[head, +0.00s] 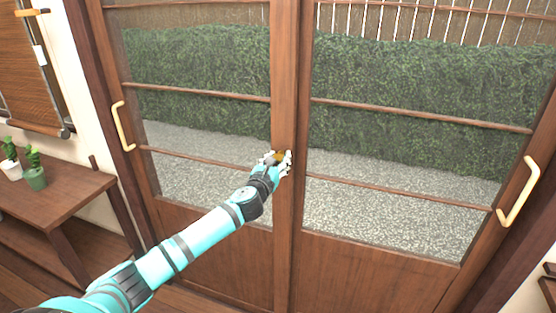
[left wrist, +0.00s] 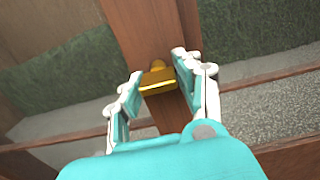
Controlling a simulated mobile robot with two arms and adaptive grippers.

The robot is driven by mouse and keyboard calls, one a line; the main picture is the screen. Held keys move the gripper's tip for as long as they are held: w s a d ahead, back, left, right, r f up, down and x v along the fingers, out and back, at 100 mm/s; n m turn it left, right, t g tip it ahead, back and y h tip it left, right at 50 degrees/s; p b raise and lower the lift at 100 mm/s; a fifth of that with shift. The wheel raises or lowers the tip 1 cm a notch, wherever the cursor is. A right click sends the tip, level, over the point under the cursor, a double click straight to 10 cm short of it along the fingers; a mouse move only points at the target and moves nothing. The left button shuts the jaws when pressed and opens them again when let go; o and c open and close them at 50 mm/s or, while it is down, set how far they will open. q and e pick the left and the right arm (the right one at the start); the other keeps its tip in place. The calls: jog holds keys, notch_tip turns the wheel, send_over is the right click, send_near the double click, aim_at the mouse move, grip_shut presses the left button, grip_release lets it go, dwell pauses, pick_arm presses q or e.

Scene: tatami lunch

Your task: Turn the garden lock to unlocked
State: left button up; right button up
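The garden lock (head: 279,156) is a small brass piece on the wooden stile where the two sliding glass doors meet. It also shows in the left wrist view (left wrist: 157,76), with a wide lower bar and a rounded knob on top. My left gripper (head: 281,158) is at the lock, its fingers on either side. In the left wrist view my left gripper (left wrist: 160,85) is open, with gaps between both fingers and the brass. Part of the lock is hidden by the fingers in the head view. My right gripper is not in view.
The left door has a pale handle (head: 122,126) and the right door another handle (head: 518,191). A wooden table (head: 75,193) with small potted cacti (head: 34,168) stands at the left. Gravel and a hedge lie beyond the glass.

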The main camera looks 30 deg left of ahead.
pick_arm(q)
grip_shut()
jog(key=shift+n, duration=0.4)
jog(key=n, duration=0.6)
jog(key=shift+d+p, duration=0.1)
jog(key=shift+p, duration=0.2)
jog(key=n, duration=0.5)
jog(key=shift+d+r+n, duration=0.1)
jog(key=shift+n, duration=0.3)
jog(key=n, duration=0.5)
jog(key=shift+p, duration=0.3)
jog(key=shift+n, duration=0.4)
jog(key=o, duration=0.5)
grip_release()
jog(key=shift+r, duration=0.1)
